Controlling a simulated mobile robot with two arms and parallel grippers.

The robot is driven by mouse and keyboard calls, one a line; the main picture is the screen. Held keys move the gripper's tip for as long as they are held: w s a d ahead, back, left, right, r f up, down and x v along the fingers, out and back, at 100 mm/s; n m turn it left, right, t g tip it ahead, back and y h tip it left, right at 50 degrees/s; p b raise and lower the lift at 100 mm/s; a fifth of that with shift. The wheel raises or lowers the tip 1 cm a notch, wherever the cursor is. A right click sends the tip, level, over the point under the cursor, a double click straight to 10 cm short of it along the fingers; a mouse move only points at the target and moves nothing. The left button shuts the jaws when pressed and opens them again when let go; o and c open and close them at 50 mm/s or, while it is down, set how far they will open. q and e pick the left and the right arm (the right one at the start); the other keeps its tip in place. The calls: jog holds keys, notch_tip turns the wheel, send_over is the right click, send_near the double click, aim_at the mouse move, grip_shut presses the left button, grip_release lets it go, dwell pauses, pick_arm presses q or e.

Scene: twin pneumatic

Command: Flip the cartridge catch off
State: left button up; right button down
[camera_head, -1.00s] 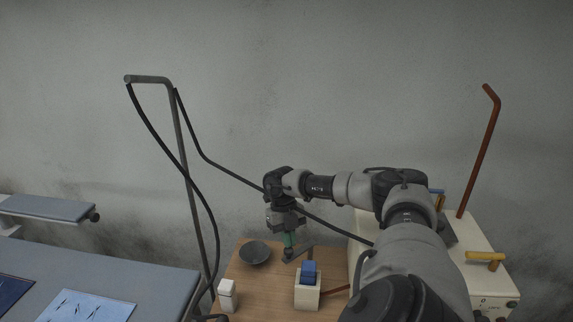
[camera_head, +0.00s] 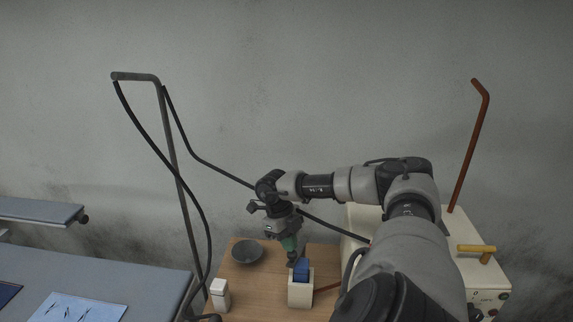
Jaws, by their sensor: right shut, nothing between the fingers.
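My right gripper (camera_head: 292,263) points down, tilted, with a green section above its fingers. It is shut and empty, and its tips are close to the blue block (camera_head: 302,270). I cannot tell whether they touch it. The blue block, which may be the cartridge, sits in a cream box-shaped holder (camera_head: 300,294) on the wooden table. The catch is too small, or too covered by my gripper, to make out. My left gripper is not in view.
A dark bowl (camera_head: 246,252) and a small white container (camera_head: 220,294) stand on the wooden table (camera_head: 255,287). A cream machine (camera_head: 480,271) with a yellow handle (camera_head: 477,251) is at right. A grey stand (camera_head: 172,150) with a hanging black cable rises at left.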

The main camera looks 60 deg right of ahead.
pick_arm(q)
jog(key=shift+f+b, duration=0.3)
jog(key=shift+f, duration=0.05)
pick_arm(e)
jog(key=shift+s+n+h, duration=0.3)
jog(key=shift+s+n, duration=0.35)
jog(key=shift+n, duration=0.35)
dwell(0.7)
